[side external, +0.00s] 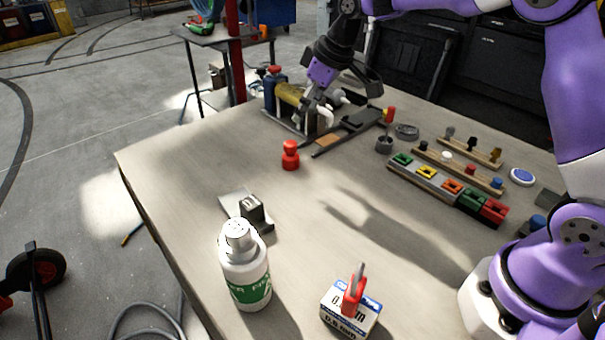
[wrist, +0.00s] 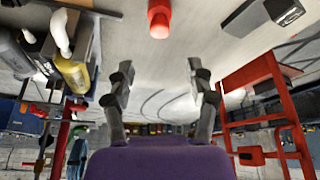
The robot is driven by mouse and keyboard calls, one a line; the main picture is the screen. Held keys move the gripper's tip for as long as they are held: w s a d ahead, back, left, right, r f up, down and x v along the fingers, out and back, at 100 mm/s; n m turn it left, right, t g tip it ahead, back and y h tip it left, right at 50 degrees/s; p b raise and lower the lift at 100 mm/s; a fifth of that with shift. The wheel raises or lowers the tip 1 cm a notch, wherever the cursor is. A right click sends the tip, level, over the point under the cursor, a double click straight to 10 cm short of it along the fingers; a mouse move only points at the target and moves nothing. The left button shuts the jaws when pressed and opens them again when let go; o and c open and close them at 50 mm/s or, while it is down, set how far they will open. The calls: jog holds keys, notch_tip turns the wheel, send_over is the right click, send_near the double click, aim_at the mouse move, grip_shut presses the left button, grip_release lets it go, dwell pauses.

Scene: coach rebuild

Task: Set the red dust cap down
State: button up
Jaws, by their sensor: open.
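The red dust cap (side external: 290,155) stands upright on the table, left of the middle, in the side external view. In the wrist view the red cap (wrist: 159,20) shows at the top edge, partly cut off. My gripper (side external: 308,112) is above the far part of the table, behind the cap and apart from it. In the wrist view my gripper's (wrist: 160,78) two fingers are spread wide with nothing between them.
Several bottles, one yellow (side external: 290,94), stand in a holder close to my gripper. A dark tool (side external: 345,132) lies right of it. A white bottle (side external: 243,270) and a small box (side external: 350,308) stand in front. Racks of coloured parts (side external: 450,185) are at right. The table's middle is clear.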

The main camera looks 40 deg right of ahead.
jog(key=s+r+m, duration=0.2)
jog(key=s+r, duration=0.5)
jog(key=s, duration=0.4)
jog(key=s+f+m+t+h, duration=0.1)
jog(key=s+f+m, duration=0.1)
jog(key=s, duration=1.1)
jog(key=shift+f+m+h, duration=0.3)
jog(key=shift+f+h, duration=0.1)
jog(key=shift+f, duration=0.1)
jog(key=shift+w, duration=0.1)
